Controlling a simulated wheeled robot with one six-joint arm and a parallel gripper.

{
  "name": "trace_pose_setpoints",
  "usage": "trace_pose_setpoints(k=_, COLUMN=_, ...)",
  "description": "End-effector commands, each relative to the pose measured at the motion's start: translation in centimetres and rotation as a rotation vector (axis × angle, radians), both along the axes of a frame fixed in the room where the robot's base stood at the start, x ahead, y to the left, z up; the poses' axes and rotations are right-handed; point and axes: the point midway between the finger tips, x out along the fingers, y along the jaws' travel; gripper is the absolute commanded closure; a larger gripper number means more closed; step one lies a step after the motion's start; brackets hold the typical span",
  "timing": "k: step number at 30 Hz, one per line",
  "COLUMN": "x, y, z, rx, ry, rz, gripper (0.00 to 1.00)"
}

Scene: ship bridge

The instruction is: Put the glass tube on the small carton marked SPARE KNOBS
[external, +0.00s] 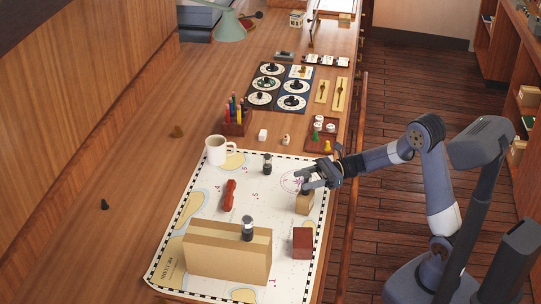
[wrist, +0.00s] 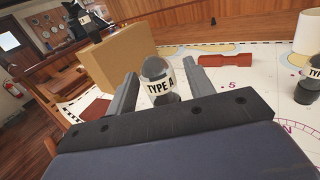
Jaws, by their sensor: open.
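A glass tube with a white TYPE A band (wrist: 158,84) stands upright between the open fingers of my gripper (wrist: 158,92) in the wrist view, with its lower end hidden by the gripper. In the external view my gripper (external: 312,178) is above a small tan carton (external: 304,204), and the tube appears to be on top of it. I cannot read any marking on this carton.
A dark red box (external: 302,243) sits near the chart's right edge. A red handset-like object (external: 229,195) and a white mug (external: 217,150) are on the chart (external: 205,203). A pen holder (external: 236,122) and dial panels (external: 279,87) stand farther back. The left of the table is mostly clear.

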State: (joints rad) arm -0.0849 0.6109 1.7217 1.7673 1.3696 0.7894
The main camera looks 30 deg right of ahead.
Motion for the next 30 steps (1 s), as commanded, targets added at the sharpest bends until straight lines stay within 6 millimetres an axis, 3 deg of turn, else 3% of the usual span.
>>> trace_pose_setpoints(k=16, x=-1.9, y=-9.9, z=-0.1, rx=-0.001, ry=-0.001, rz=-0.005, gripper=0.50)
trace_pose_setpoints(k=21, x=-2.2, y=-11.3, z=-0.1, rx=-0.001, ry=0.000, rz=-0.002, gripper=0.50)
trace_pose_setpoints(k=30, x=-2.3, y=-11.7, z=0.0, rx=0.000, ry=0.000, rz=-0.001, gripper=0.50)
